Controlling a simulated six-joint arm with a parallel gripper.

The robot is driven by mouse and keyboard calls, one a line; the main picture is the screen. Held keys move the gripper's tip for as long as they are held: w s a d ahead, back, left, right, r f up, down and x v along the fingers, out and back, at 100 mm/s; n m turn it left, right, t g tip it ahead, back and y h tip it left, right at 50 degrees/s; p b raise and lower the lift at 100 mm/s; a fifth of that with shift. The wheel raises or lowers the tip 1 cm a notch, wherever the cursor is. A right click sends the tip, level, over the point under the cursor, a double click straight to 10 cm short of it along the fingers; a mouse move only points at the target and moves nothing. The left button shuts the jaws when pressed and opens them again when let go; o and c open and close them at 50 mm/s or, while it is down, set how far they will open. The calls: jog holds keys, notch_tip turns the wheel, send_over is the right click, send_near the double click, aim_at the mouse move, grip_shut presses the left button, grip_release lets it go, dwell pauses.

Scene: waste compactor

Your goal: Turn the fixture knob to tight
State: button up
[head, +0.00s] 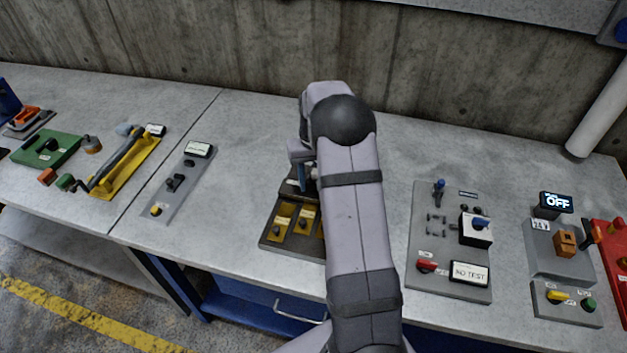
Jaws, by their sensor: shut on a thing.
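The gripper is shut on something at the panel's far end. The thing between the fingers is mostly hidden by the gripper and my arm, so I cannot make out the fixture knob or its setting. My arm also covers the right part of this panel. Yellow plates with small dark parts and white labels show at its near left.
A grey panel with a small screen (178,184) lies to the left. A grey panel (422,235) with a blue-handled switch and a "NO TEST" display lies to the right. Further right is a box with an "OFF" display (556,202). A concrete wall (230,45) stands behind.

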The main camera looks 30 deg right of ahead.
aim_at(313, 183)
jog(key=m, duration=0.5)
jog(key=shift+r+m, duration=0.1)
jog(key=shift+m, duration=0.2)
dwell(0.4)
jog(key=o, duration=1)
jog(key=shift+o, duration=0.2)
jog(key=shift+r+b, duration=1.3)
jog(key=shift+r, duration=2.35)
